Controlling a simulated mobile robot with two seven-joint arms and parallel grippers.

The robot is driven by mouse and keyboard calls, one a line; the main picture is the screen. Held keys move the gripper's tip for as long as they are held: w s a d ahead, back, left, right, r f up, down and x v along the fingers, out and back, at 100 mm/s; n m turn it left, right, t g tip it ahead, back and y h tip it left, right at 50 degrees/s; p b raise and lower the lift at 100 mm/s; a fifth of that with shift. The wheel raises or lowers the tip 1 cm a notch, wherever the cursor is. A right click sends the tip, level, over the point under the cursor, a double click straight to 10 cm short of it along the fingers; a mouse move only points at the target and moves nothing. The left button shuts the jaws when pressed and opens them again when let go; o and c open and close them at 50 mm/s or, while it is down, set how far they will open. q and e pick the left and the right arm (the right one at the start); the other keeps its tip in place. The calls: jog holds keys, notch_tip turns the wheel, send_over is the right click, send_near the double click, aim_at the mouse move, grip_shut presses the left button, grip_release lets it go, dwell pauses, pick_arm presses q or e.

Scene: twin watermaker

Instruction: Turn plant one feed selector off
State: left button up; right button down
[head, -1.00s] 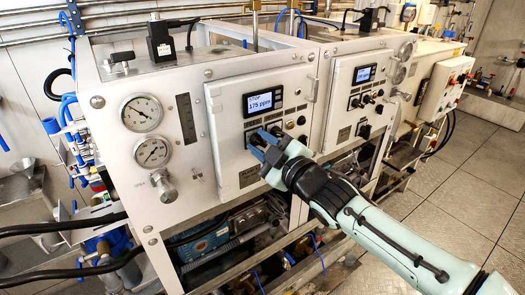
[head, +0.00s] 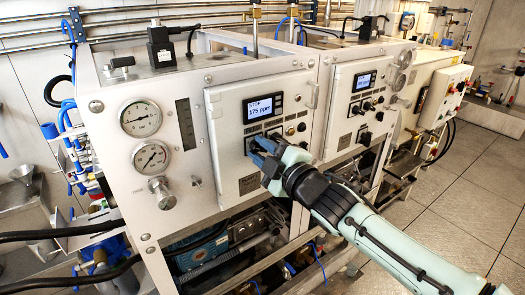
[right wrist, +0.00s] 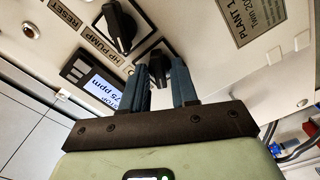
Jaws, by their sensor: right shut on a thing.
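The plant one panel (head: 228,133) is a white door with a display (head: 263,107) reading STOP 175 ppm. My right gripper (head: 256,148) reaches its lower left knobs from the right and hides the one it is at. In the right wrist view, seen roughly upside down, the blue fingers of the right gripper (right wrist: 160,88) close around a black knob, which I take as the feed selector (right wrist: 158,68). Its pointer direction is unclear. The HP pump knob (right wrist: 118,27) is beside it, and a PLANT 1 label (right wrist: 248,18) is on the other side. My left gripper is not in view.
A second, similar panel (head: 345,115) is to the right. Two gauges (head: 141,117) and a valve knob (head: 162,192) are on the frame to the left. Open frame rails and pumps (head: 210,243) lie below. Clear tiled floor (head: 460,215) is at the right.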

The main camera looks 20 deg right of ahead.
jog(key=c, duration=1.2)
grip_release()
jog(key=shift+o, duration=0.2)
jog(key=p+v, duration=0.2)
jog(key=v, duration=1.1)
jog(key=shift+s, duration=0.1)
